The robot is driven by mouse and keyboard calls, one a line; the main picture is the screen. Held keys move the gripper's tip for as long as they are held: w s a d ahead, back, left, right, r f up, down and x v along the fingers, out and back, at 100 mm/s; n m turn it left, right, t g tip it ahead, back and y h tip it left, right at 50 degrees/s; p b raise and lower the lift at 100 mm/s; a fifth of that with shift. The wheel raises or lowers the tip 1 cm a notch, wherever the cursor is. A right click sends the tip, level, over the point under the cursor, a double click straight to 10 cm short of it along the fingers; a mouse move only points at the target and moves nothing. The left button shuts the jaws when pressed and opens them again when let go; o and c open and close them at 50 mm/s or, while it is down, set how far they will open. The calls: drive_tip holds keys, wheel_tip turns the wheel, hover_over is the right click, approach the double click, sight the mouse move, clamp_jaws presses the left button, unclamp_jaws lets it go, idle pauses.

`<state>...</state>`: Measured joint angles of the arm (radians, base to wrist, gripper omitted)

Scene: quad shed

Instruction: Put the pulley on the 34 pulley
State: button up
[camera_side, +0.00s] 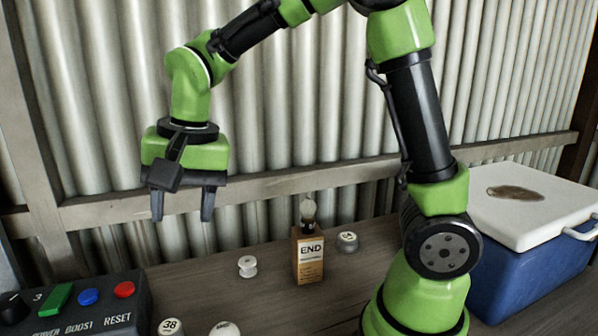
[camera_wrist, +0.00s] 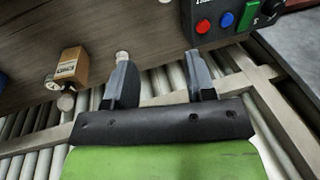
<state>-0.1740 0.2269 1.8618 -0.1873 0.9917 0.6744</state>
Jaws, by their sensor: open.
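The pulley (camera_side: 248,266), a small white spool, stands on the bench left of the wooden END box. In the wrist view a white piece, likely this pulley (camera_wrist: 122,56), shows at the left fingertip. A grey-white pulley (camera_side: 347,241) with a number on top, perhaps 34 but hard to read, stands right of the box; a labelled round piece (camera_wrist: 49,83) beside the box in the wrist view seems to be it. My gripper (camera_side: 182,218) is open, empty and pointing down, above and left of the spool. Its two fingers (camera_wrist: 157,62) are apart in the wrist view.
The END box (camera_side: 309,262) with a bulb on top stands between the pulleys. A piece marked 38 (camera_side: 171,327) and a white round piece (camera_side: 224,329) are at the front. A button panel (camera_side: 85,309) is left, a blue cooler (camera_side: 530,250) right. A corrugated wall is behind.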

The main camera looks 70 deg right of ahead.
drive_tip(key=s+d+r+n+t, duration=0.1)
drive_tip(key=s+r+n+t, duration=0.1)
drive_tip(key=s, duration=0.5)
drive_tip(key=s+d+r+n+t+y, duration=0.1)
drive_tip(key=s+d+r+n+t, duration=0.1)
drive_tip(key=s, duration=0.6)
drive_tip(key=shift+s+d+r+n+t, duration=0.25)
drive_tip(key=shift+r+n+t, duration=0.3)
drive_tip(key=shift+r, duration=0.3)
